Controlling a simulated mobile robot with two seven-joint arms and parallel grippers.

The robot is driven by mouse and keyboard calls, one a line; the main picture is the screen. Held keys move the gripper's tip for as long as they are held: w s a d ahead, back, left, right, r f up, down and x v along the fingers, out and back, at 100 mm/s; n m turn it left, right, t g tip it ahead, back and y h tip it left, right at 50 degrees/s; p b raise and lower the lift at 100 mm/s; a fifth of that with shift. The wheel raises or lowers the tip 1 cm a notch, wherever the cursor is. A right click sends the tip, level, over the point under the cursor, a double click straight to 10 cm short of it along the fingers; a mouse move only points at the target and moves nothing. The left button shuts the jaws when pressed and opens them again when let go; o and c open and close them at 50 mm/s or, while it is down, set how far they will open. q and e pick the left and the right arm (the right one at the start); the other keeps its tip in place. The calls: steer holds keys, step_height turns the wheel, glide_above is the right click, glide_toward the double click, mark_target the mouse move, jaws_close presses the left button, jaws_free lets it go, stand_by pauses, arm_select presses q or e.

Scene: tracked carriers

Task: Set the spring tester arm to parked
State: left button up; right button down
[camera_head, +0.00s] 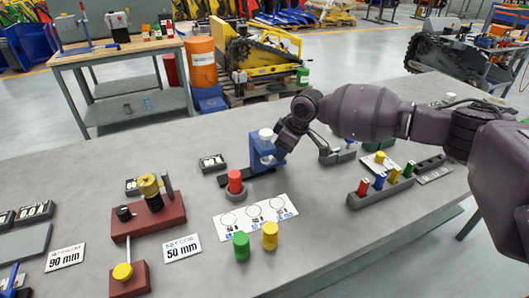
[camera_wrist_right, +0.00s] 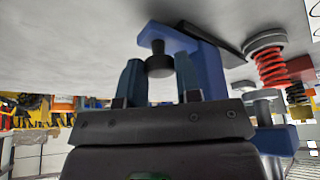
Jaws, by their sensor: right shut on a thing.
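The blue upright stand (camera_head: 262,152), which I take for the spring tester, stands mid-table on a dark base, with a pale round cap on top. My right gripper (camera_head: 281,146) is at its right side. In the right wrist view, my right gripper (camera_wrist_right: 160,72) has its two fingers on either side of a black knob (camera_wrist_right: 159,60) on the blue stand (camera_wrist_right: 208,62), shut on it. A red spring piece (camera_head: 236,182) stands just left of the stand; its coils show in the wrist view (camera_wrist_right: 270,68). My left gripper is not in view.
A white card with circles (camera_head: 255,216) lies in front, with green (camera_head: 241,246) and yellow (camera_head: 270,235) cylinders at its near edge. A maroon fixture (camera_head: 157,219) stands at left. A dark rack (camera_head: 396,183) of coloured pieces is at right, under my right arm.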

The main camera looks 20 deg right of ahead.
steer(key=shift+w+d, duration=0.1)
steer(key=shift+d, duration=0.75)
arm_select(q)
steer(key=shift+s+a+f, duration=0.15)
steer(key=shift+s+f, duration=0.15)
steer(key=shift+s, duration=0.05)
arm_select(e)
steer(key=c, duration=1.2)
jaws_free()
steer(key=o, duration=0.4)
steer(key=shift+d, duration=0.2)
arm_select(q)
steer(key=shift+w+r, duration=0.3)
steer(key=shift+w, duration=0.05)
arm_select(e)
steer(key=shift+a, duration=0.1)
